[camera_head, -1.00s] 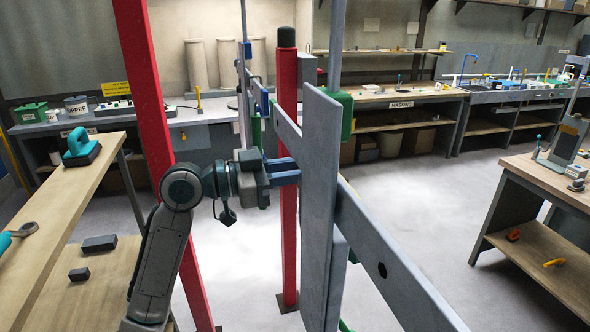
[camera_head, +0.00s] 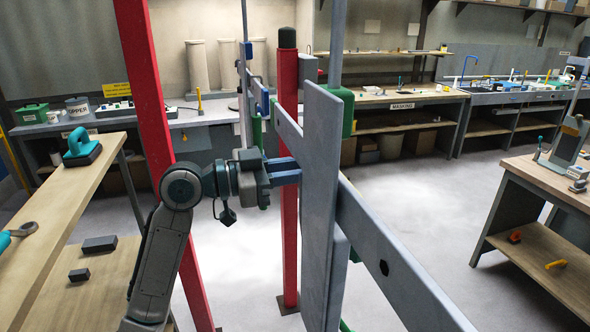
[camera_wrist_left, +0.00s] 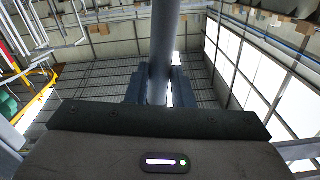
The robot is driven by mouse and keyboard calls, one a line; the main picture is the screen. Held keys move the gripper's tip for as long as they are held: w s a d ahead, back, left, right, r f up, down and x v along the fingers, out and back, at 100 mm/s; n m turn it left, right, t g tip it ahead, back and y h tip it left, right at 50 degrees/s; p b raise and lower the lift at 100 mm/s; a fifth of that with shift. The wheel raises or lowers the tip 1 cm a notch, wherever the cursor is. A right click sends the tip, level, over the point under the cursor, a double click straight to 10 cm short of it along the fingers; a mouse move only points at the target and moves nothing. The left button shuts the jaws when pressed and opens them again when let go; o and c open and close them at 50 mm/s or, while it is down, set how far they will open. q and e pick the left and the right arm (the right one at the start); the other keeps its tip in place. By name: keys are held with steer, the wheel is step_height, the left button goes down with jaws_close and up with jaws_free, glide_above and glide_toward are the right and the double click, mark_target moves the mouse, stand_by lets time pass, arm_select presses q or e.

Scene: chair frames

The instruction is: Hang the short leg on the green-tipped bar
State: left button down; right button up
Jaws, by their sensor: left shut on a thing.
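My left gripper (camera_head: 286,171) reaches in from the left with its blue fingers against a tall flat grey piece (camera_head: 320,180). In the left wrist view the fingers (camera_wrist_left: 160,88) are shut on a long grey leg (camera_wrist_left: 165,30) that runs up between them. I cannot tell its full length. A grey bar (camera_head: 338,45) with a green collar (camera_head: 347,112) stands behind the top of the flat piece, which partly hides the collar. I cannot tell whether the leg touches the bar. My right gripper is not in view.
A grey rail (camera_head: 390,265) with a hole runs diagonally past the flat piece. Red posts (camera_head: 289,200) (camera_head: 150,100) stand close by my left arm. A wooden bench (camera_head: 60,200) is at left, another bench (camera_head: 540,180) at right.

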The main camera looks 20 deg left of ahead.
arm_select(q)
steer(key=shift+s+a, duration=0.1)
steer(key=shift+s+a+b, duration=0.35)
steer(key=shift+a+b, duration=0.05)
steer(key=shift+a, duration=0.15)
steer(key=shift+s+a, duration=0.25)
steer(key=shift+a, duration=0.1)
steer(key=shift+s+a+b, duration=0.1)
steer(key=shift+a+b, duration=0.05)
steer(key=shift+b, duration=0.25)
steer(key=shift+s+a+b, duration=0.3)
steer(key=shift+a+b, duration=0.05)
steer(key=shift+a, duration=0.1)
steer(key=shift+s+a, duration=0.1)
steer(key=shift+a, duration=0.05)
stand_by(0.5)
steer(key=shift+s+a+b, duration=0.3)
steer(key=shift+a+b, duration=0.2)
steer(key=shift+b, duration=0.1)
